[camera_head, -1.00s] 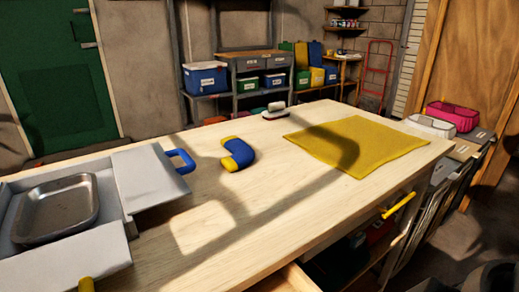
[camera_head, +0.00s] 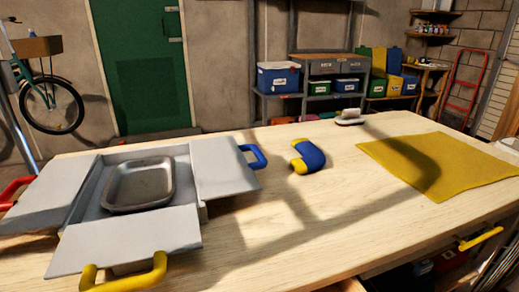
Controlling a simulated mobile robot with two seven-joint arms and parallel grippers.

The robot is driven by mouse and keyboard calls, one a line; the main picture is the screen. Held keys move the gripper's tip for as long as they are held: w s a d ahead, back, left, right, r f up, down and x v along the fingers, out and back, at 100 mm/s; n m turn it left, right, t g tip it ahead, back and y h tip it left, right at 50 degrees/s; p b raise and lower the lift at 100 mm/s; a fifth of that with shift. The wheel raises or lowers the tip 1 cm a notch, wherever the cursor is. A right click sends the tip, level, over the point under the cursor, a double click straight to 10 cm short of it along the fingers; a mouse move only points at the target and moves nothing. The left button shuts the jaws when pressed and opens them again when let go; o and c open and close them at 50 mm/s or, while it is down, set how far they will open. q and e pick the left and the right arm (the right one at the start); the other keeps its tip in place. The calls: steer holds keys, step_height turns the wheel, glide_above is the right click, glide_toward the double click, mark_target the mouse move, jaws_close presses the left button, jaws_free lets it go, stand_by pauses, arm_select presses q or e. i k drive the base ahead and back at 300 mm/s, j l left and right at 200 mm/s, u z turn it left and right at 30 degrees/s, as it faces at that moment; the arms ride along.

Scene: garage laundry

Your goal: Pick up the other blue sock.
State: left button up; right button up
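One blue sock (camera_head: 312,154) with yellow ends lies bent on the wooden tabletop, right of the middle of the head view. It rests flat, apart from the other things on the table. I see no second blue sock in this view. Neither of my grippers shows in the head view.
A grey open box with flaps (camera_head: 90,215) holds a metal tray (camera_head: 140,186) at the left of the table (camera_head: 290,240). A yellow cloth (camera_head: 440,165) lies at the right. A brush (camera_head: 350,117) stands at the back edge. The wood around the sock is clear.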

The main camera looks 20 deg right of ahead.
mark_target(312, 159)
steer(key=i+l+u, duration=0.2)
steer(key=l+u, duration=0.25)
steer(key=l, duration=0.15)
steer(key=i+l+u, duration=0.1)
steer(key=l+u, duration=0.3)
steer(key=l, duration=0.2)
steer(key=l+u, duration=0.45)
steer(key=l, duration=0.2)
steer(key=k+l+u, duration=0.1)
steer(key=l+u, duration=0.3)
steer(key=l, duration=0.2)
